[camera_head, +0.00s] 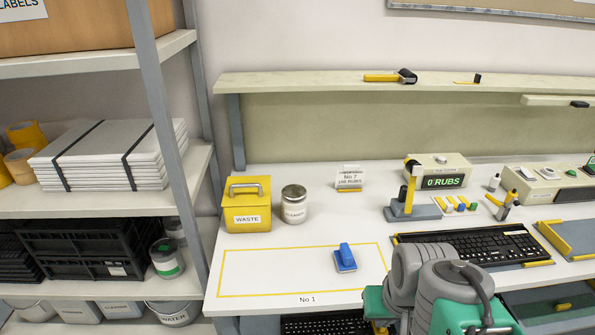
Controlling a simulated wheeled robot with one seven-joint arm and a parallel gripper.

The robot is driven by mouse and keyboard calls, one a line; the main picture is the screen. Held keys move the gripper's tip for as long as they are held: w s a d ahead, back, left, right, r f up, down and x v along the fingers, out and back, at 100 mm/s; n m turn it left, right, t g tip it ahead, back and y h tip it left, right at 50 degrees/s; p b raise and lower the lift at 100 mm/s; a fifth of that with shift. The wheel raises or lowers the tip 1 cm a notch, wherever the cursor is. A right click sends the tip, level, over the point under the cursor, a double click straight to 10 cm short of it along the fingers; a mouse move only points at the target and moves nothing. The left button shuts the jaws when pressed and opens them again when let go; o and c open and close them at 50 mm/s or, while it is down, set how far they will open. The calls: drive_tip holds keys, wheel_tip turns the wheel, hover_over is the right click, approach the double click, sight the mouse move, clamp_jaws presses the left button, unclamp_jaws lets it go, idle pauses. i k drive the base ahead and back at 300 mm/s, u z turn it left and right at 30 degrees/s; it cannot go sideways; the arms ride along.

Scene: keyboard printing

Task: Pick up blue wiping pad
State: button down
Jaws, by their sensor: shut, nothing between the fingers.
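The blue wiping pad (344,259) sits on the white bench top, inside the right part of a yellow-outlined rectangle marked "No 1". It has a flat blue base with a lighter edge and a raised blue grip on top. Nothing covers it. My grey and green arm rises at the bottom right, to the right of the pad and apart from it in the picture. My gripper's fingers do not show.
A yellow waste bin (247,205) and a metal can (294,205) stand behind the outlined area. A black keyboard (478,246) lies to the right, partly behind my arm. A counter reading "0 RUBS" (443,182) stands further back. The outlined area left of the pad is clear.

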sight(345, 259)
drive_tip(key=u, duration=0.05)
drive_tip(key=i, duration=0.55)
drive_tip(key=u, duration=2.75)
